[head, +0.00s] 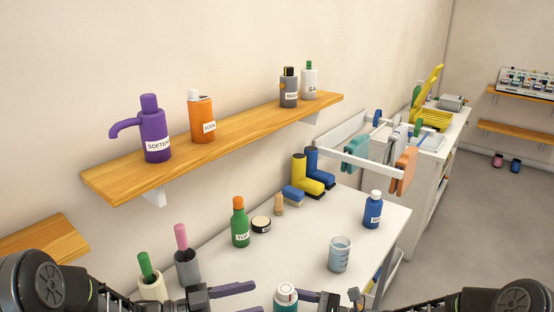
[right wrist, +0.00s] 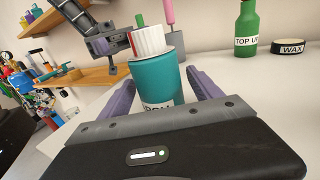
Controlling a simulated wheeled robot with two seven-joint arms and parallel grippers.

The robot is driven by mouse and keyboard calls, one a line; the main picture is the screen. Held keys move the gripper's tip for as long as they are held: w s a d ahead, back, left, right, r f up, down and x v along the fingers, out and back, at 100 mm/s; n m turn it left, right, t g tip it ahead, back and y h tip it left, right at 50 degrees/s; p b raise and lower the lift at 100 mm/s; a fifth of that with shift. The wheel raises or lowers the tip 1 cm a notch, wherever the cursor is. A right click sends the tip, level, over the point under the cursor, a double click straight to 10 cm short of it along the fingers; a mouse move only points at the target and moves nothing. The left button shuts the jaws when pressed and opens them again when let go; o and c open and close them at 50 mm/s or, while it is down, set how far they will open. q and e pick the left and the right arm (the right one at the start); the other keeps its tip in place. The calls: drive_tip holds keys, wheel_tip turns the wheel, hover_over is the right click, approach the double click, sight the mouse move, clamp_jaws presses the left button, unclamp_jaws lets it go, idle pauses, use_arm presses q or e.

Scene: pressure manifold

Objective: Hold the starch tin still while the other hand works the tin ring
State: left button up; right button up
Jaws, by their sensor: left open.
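The starch tin (head: 284,305) is a teal can at the bottom edge of the head view, upright but cut off there. Its white ridged tin ring (head: 286,290) sits on top. In the right wrist view the tin (right wrist: 158,82) stands between the purple fingers of my right gripper (right wrist: 160,90), its label partly hidden and the ring (right wrist: 150,42) above the fingers. Gaps show beside the tin, so this gripper looks open around it. My left gripper (head: 250,297) is open to the left of the tin, its fingers pointing toward it, with nothing in them.
On the white table stand a green bottle (head: 240,226), a wax tin (head: 261,223), a glass beaker (head: 340,254) and a blue bottle (head: 373,210). Two pots with handled tools, one grey (head: 187,269), stand at left near my left arm. A wooden shelf (head: 240,143) hangs above.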

drive_tip(key=shift+d, duration=0.1)
drive_tip(key=v, duration=1.1)
drive_tip(key=shift+s+d, duration=0.2)
drive_tip(key=shift+d, duration=0.2)
drive_tip(key=shift+s, duration=0.1)
